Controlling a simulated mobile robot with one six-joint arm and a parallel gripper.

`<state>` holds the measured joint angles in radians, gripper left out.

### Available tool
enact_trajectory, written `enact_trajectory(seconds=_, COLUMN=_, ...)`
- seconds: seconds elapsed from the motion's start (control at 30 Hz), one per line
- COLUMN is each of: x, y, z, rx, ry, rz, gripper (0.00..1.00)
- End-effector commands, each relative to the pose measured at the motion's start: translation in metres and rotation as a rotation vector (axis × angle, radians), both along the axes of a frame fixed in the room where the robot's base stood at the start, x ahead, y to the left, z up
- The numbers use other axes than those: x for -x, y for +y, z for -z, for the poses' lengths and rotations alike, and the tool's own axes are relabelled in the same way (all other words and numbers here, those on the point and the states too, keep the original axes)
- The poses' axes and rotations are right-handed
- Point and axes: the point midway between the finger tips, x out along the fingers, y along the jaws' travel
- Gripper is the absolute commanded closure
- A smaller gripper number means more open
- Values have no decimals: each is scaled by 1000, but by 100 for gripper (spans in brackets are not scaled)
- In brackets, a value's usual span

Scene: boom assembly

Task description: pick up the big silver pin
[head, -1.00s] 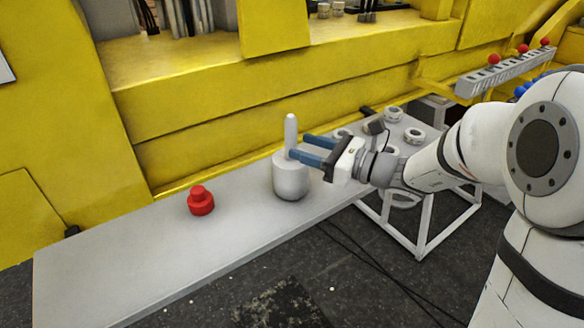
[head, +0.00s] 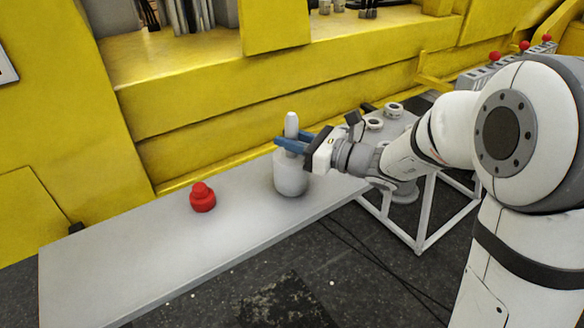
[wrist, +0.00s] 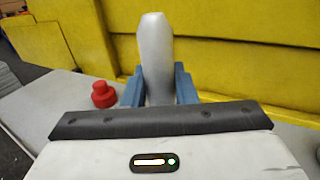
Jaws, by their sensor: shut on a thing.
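The big silver pin (head: 291,180) stands upright on the grey bench, with a wide body below and a narrow rounded top (head: 291,120). In the wrist view the pin's narrow part (wrist: 156,62) rises between the blue fingers. My gripper (head: 289,144) comes in from the right and is shut on this narrow part, just above the wide body. The wrist view shows my gripper (wrist: 159,86) with one finger on each side of the pin. The pin's base appears to rest on the bench.
A red knobbed piece (head: 203,198) stands on the bench (head: 130,255) left of the pin. The yellow machine wall (head: 240,110) runs close behind. A white-framed stand (head: 420,238) with several ring-shaped parts is at the right. The bench's left part is clear.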

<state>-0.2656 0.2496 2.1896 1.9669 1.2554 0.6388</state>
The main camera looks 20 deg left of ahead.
Motion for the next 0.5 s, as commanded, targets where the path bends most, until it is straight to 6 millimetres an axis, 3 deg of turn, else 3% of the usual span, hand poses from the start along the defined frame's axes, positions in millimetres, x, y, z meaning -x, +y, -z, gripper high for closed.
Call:
enact_trajectory(seconds=0.17, x=0, y=0, z=0, rx=0, ry=0, rz=0, gripper=99)
enact_trajectory(seconds=0.5, x=0, y=-1, z=0, rx=0, ry=0, rz=2, gripper=100)
